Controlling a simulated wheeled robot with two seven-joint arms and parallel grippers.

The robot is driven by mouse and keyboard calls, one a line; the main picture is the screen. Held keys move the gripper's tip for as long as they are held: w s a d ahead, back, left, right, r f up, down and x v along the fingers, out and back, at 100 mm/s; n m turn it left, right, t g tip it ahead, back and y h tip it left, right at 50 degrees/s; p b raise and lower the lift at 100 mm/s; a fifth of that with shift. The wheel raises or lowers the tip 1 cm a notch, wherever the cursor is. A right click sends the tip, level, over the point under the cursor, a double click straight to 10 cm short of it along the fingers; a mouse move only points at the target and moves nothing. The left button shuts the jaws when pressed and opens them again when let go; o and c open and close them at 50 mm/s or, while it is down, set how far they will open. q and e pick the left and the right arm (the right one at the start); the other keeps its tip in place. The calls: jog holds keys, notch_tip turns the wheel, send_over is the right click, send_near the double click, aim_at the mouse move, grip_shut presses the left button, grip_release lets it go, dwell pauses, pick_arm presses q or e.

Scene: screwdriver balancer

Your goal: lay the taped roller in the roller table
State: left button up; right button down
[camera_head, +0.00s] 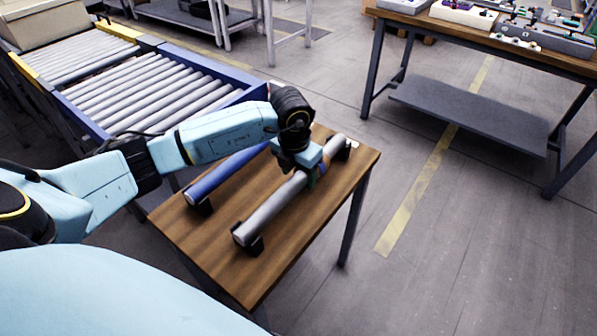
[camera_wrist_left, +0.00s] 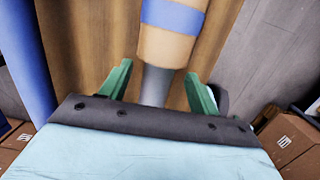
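The taped roller (camera_head: 270,208) is a grey tube lying in black cradles on a small wooden table (camera_head: 215,262). In the left wrist view its tan tape with a blue band (camera_wrist_left: 172,22) shows at the top, with grey tube (camera_wrist_left: 155,86) below it. My left gripper (camera_head: 311,180) is over the far half of this roller. In the wrist view its green fingers (camera_wrist_left: 158,78) stand apart, one on each side of the tube, with gaps visible. The roller table (camera_head: 185,62), with a blue frame and several grey rollers, is at the upper left. My right gripper is not in view.
A plain blue roller (camera_head: 222,174) lies beside the taped one, partly hidden by my left arm. A workbench (camera_head: 480,40) with parts stands at the upper right. The floor (camera_head: 450,250) right of the small table is clear.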

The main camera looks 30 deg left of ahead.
pick_arm(q)
jog(key=shift+f, duration=0.1)
jog(key=shift+r, duration=0.5)
notch_tip(320, 180, up, 12)
jog(key=s+p, duration=0.1)
jog(key=p, duration=0.1)
jog(key=shift+s+r, duration=0.2)
jog(key=shift+s, duration=0.15)
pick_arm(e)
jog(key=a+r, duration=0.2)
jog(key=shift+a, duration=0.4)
pick_arm(q)
jog(key=shift+a, duration=0.1)
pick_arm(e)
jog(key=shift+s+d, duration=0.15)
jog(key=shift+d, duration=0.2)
